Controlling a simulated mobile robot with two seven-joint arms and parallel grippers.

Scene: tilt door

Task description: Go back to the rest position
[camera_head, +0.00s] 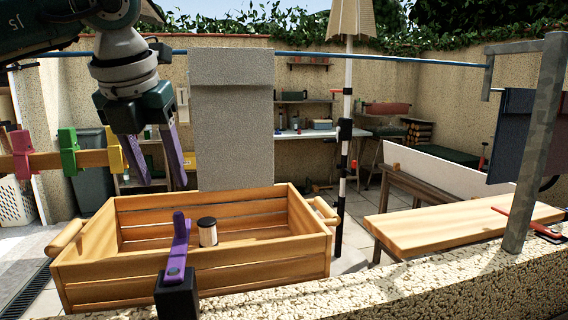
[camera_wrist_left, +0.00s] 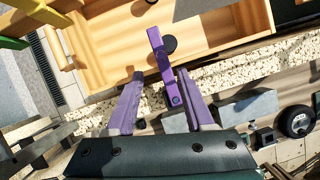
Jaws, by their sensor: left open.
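My left arm comes in from the top left in the head view. Its gripper (camera_head: 158,182) has two purple fingers pointing down, apart, with nothing held between them. It hangs above the back left part of a wooden crate, left of a grey hanging panel (camera_head: 232,120). In the left wrist view the fingers of the left gripper (camera_wrist_left: 158,85) are also spread. A purple upright piece (camera_head: 180,248) stands on a dark block in front of the crate. It also shows beyond the fingers in the left wrist view (camera_wrist_left: 160,65); I see no grip on it. My right gripper is not seen.
The wooden crate (camera_head: 275,268) holds a small dark-lidded jar (camera_head: 208,232). A speckled wall (camera_head: 420,290) runs along the front. Coloured clips sit on a wooden bar (camera_head: 94,158) at left. A striped pole (camera_head: 342,190) and a grey post (camera_head: 535,150) stand to the right.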

